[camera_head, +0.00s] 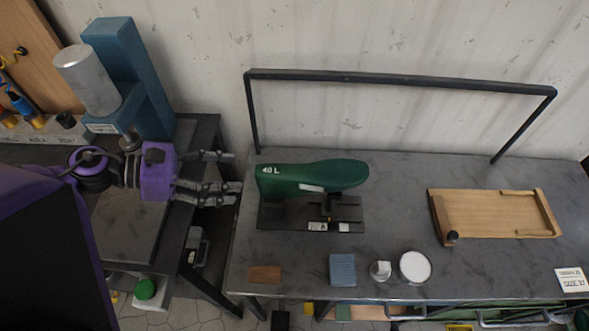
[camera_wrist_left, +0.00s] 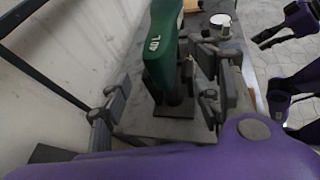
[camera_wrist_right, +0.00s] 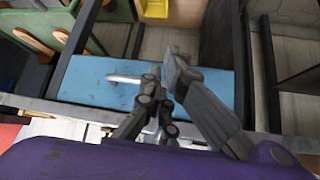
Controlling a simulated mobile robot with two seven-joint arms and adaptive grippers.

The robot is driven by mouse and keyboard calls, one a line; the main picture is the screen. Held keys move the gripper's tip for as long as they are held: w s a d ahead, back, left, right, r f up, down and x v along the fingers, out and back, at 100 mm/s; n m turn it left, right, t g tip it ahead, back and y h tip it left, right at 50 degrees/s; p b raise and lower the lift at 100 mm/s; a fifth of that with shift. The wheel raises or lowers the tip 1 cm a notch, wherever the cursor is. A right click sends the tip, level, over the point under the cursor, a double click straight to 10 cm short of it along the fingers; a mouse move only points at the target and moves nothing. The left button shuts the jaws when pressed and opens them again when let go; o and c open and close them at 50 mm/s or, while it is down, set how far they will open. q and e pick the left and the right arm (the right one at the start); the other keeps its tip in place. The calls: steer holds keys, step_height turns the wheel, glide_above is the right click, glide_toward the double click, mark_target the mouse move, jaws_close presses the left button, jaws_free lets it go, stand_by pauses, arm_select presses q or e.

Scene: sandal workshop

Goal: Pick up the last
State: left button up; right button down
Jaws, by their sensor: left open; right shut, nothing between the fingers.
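The green last (camera_head: 315,178), marked "40 L", sits on a dark stand (camera_head: 345,213) on the grey table, its toe end to the right. My left gripper (camera_head: 236,172) is open and empty, just left of the last's marked end and apart from it. In the left wrist view the last (camera_wrist_left: 163,45) shows ahead between the spread fingers, and part of its stand is hidden by a finger. My right gripper (camera_wrist_right: 160,88) shows only in its wrist view. It is shut and empty, in front of a blue drawer-like panel with a pale handle.
A black bar frame (camera_head: 400,78) rises behind the last. A wooden tray (camera_head: 495,214) lies to the right. A brown block (camera_head: 265,274), a blue block (camera_head: 343,269), a small white cup (camera_head: 380,271) and a white round dish (camera_head: 415,266) line the front edge. A blue press (camera_head: 130,75) stands at left.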

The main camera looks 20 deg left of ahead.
mark_target(257, 176)
arm_select(q)
steer(key=x, duration=0.7)
steer(key=shift+w+a+f+p, duration=0.2)
steer(key=shift+w+p, duration=0.1)
steer(key=shift+w, duration=0.05)
steer(key=shift+w+d+f, duration=0.1)
steer(key=shift+d+f, duration=0.1)
steer(key=shift+d, duration=0.05)
